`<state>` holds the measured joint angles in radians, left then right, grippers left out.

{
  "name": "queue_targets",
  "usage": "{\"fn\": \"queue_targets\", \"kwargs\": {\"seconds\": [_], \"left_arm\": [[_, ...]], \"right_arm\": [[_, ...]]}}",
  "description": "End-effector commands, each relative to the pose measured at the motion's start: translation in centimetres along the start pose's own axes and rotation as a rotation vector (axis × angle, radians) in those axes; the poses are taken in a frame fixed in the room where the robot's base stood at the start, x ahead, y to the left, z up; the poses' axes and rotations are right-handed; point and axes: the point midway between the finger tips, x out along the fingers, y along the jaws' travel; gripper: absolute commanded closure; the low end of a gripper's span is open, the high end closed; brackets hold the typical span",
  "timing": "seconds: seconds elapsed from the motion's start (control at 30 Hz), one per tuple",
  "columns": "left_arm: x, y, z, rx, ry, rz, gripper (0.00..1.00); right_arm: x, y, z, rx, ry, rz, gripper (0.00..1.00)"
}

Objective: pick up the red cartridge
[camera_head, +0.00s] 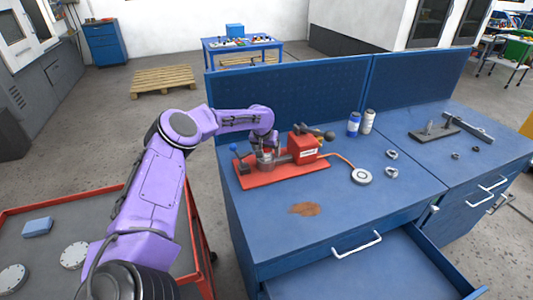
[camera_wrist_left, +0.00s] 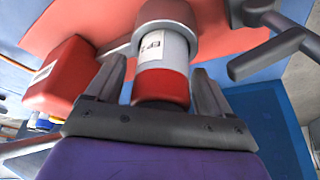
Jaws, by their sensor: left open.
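The red cartridge (camera_wrist_left: 162,82) shows in the left wrist view as a cylinder with a red lower band, a white label and a grey collar at its far end. My left gripper (camera_wrist_left: 158,92) is open, with one finger on each side of the cartridge. I cannot tell whether either finger touches it. In the head view my left gripper (camera_head: 267,139) is over the fixture on the red base plate (camera_head: 250,182). The cartridge is hard to make out there, partly hidden by the gripper. My right gripper is not in view.
A red block (camera_head: 303,146) stands on the plate beside the fixture, with a cable to a round grey disc (camera_head: 361,176). Two cans (camera_head: 354,124) stand behind. The blue bench (camera_head: 375,215) is clear at front right; its drawer (camera_head: 365,272) is open.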

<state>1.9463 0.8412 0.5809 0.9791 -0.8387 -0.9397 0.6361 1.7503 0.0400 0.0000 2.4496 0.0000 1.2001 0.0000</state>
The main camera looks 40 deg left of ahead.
Motion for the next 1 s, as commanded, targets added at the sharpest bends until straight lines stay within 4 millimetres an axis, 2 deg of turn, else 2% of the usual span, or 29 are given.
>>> {"fn": "queue_targets", "kwargs": {"seconds": [0.2, 0.23, 0.4, 0.43, 0.67, 0.73, 1.0], "left_arm": [[0.2, 0.1, 0.0, 0.001, 0.001, 0.001, 0.18], [0.2, 0.1, 0.0, 0.001, 0.001, 0.001, 0.22], [0.2, 0.1, 0.0, 0.001, 0.001, 0.001, 0.77], [0.2, 0.1, 0.0, 0.001, 0.001, 0.001, 0.82], [0.1, 0.0, -0.1, 0.0, 0.002, 0.001, 0.82], [-0.5, 0.1, -0.4, -0.001, 0.004, 0.002, 0.82], [-6.1, 0.1, -2.7, 0.0, 0.007, 0.003, 0.82]], "right_arm": [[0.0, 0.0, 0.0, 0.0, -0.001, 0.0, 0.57], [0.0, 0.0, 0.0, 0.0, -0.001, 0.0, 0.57], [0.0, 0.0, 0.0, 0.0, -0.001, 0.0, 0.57], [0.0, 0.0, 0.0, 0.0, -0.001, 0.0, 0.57], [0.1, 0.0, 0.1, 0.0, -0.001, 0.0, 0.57], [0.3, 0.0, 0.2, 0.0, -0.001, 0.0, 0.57], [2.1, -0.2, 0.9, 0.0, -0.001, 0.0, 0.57]]}}
